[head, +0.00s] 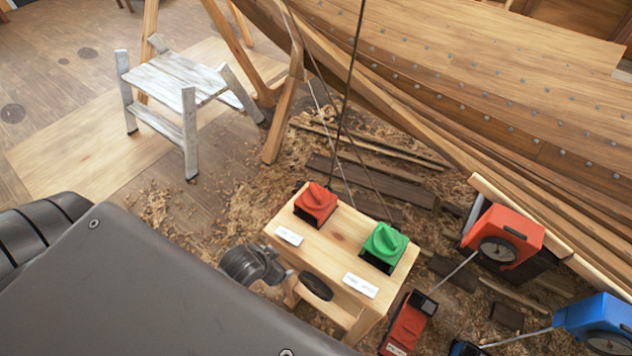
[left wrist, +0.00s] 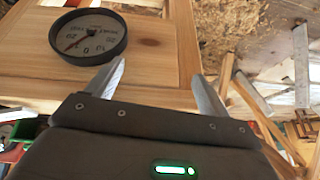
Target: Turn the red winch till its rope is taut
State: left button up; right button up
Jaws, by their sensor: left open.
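The red winch (head: 316,204) sits on the left back part of a wooden bench (head: 335,237), its raised knob on top. A dark rope (head: 347,105) runs up from it and looks straight; whether it is under load I cannot tell. My left gripper (head: 283,280) is at the bench's near left side, below the winch and apart from it. In the left wrist view its fingers (left wrist: 158,75) are spread with nothing between them, near the wooden face. A round dial (left wrist: 88,38) there appears upside down; its reading is unclear. My right gripper is out of view.
A green winch (head: 384,246) stands right of the red one, with labels before both. The hull (head: 500,80) rises behind. A step stool (head: 175,78) stands back left. Shavings cover the floor.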

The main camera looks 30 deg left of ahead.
aim_at(314, 191)
pick_arm(q)
jog(key=w+r+m+t+h, duration=0.1)
jog(key=w+r, duration=0.2)
jog(key=r, duration=0.1)
jog(key=w+a+r+m+t+h+p, duration=0.1)
jog(key=w+r+t, duration=0.1)
jog(key=w+r, duration=0.1)
jog(key=w+a+r+t+h, duration=0.1)
jog(key=w+r+t, duration=0.1)
jog(key=r, duration=0.3)
jog(key=shift+w+a+r+m+p, duration=0.1)
jog(key=shift+w+r+m+p, duration=0.05)
jog(key=shift+w+m+p, duration=0.35)
jog(key=w+d+h, duration=0.1)
jog(key=w, duration=0.2)
jog(key=w+d+f+m+h+p, duration=0.1)
jog(key=w+d+h, duration=0.1)
jog(key=w, duration=0.2)
jog(key=w+d+h+p, duration=0.1)
jog(key=w+h, duration=0.1)
jog(key=w, duration=0.1)
jog(key=shift+w+d+f+m, duration=0.15)
jog(key=shift+w+d+m, duration=0.05)
jog(key=shift+d+m, duration=0.2)
jog(key=c, duration=1)
jog(key=shift+a, duration=0.1)
